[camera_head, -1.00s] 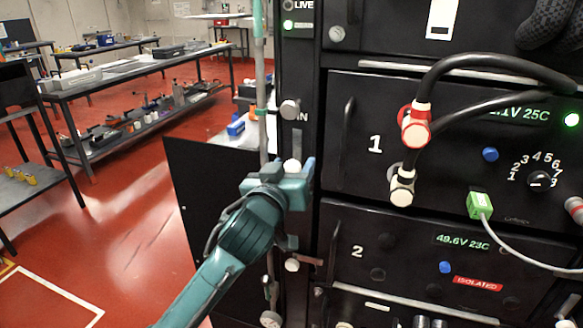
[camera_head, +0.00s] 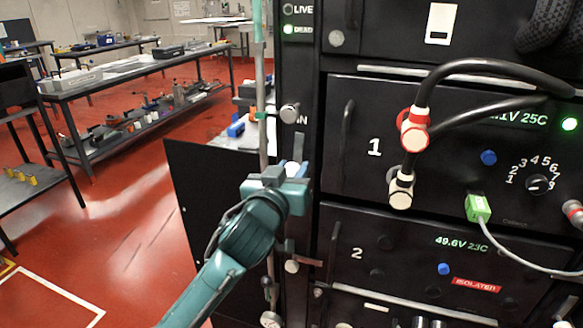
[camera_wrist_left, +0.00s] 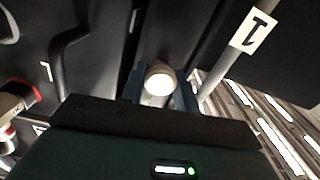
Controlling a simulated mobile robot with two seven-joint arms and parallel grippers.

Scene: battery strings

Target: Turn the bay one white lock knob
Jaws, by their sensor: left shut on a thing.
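The bay one white lock knob (camera_wrist_left: 160,80) shows in the left wrist view as a pale round end between my two fingers. My left gripper (camera_wrist_left: 160,92) is shut on it, one finger on each side. In the head view my left gripper (camera_head: 293,172) is at the rack's left post, left of the bay one module (camera_head: 345,180), and it hides most or all of the knob there. My right gripper is not in view.
Other knobs sit on the post above (camera_head: 290,112) and below (camera_head: 292,266) my gripper. Thick black cables (camera_head: 490,75) with red and white plugs cross bay one. A black panel (camera_head: 215,225) stands left of the post.

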